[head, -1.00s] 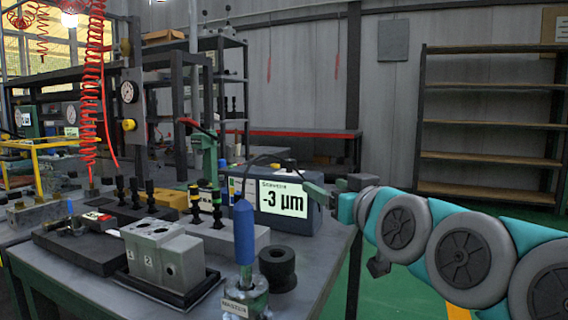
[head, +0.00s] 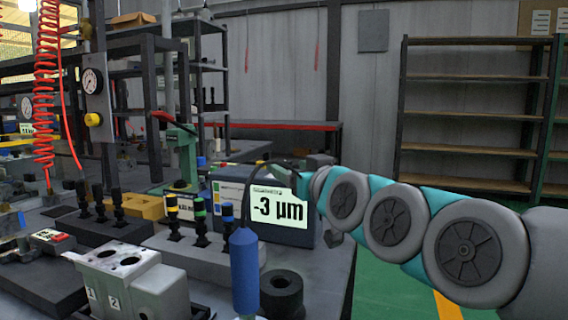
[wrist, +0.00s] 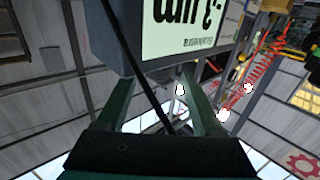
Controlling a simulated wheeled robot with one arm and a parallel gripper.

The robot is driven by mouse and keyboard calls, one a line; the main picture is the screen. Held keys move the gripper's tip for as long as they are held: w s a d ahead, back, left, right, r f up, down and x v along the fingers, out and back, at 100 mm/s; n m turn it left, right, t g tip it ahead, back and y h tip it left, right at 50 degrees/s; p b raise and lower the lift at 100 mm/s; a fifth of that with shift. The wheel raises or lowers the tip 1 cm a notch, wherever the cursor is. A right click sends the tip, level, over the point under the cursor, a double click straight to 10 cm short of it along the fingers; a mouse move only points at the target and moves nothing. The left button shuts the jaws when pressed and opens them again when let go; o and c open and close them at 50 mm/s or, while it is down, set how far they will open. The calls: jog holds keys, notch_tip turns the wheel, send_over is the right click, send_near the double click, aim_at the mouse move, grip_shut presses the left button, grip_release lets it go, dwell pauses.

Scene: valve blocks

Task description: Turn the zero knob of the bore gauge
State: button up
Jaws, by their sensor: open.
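The bore gauge's grey display box (head: 228,195) stands on the bench with its lit screen (head: 277,207) reading -3 µm. A black cable runs from it to the blue bore gauge handle (head: 245,272), which stands upright at the front. My gripper (head: 288,168) is at the top right of the box. In the wrist view the box (wrist: 105,38) appears upside down beyond my open gripper (wrist: 165,92), with the dark cable crossing between the fingers. Nothing is clearly held. I cannot make out the zero knob; the gripper may hide it.
A grey block marked 1 and 2 (head: 135,285) and a black ring (head: 282,293) stand at the front. Several black plugs with coloured bands stand in a grey holder (head: 185,250). A red coiled hose (head: 45,100) hangs at left. Green floor (head: 385,285) is open at right.

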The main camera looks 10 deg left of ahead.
aim_at(288, 165)
jog(key=shift+x, duration=1.95)
grip_shut()
